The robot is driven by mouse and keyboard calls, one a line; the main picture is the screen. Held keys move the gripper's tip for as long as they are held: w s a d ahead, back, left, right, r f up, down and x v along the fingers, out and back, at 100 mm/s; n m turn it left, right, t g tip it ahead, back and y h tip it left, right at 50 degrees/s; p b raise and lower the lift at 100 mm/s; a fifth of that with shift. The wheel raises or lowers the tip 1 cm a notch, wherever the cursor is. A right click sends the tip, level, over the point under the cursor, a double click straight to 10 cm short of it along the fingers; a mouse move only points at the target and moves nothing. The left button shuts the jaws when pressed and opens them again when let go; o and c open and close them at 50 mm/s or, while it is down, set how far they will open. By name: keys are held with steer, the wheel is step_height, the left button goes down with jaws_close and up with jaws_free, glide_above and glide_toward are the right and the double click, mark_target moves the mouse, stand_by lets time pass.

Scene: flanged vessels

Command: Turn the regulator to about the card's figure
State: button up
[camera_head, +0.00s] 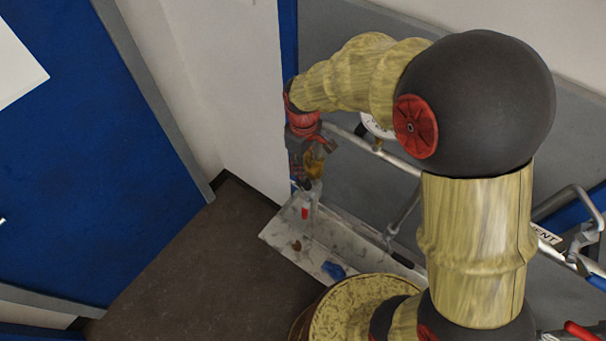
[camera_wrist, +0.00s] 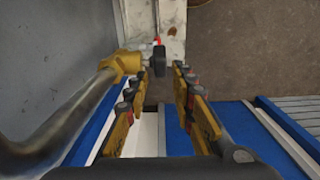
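In the wrist view, a dark round knob (camera_wrist: 158,61) sits at the end of a yellow-brass fitting (camera_wrist: 124,62) on a grey pipe; it looks like the regulator. My gripper (camera_wrist: 161,72) has its two yellow fingers apart, one each side of the knob, with visible gaps. Whether the fingertips reach the knob's depth is unclear. In the head view my gripper (camera_head: 316,165) points down beside the pipework, and the regulator cannot be made out there. A white-faced gauge (camera_head: 376,125) is mostly hidden behind my arm, its reading not visible. No card with a readable figure shows.
A grey pipe (camera_head: 405,163) runs in front of a grey panel. A stained pale tray (camera_head: 345,243) lies below, with a blue item (camera_head: 333,270) in it. A VENT label (camera_head: 546,236) is at right. Blue doors (camera_head: 90,170) stand left; the brown floor (camera_head: 205,265) between is clear.

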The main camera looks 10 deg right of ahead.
mark_target(303, 183)
steer(key=shift+f+p, duration=0.3)
steer(key=shift+f, duration=2.4)
steer(key=c, duration=0.3)
jaws_close()
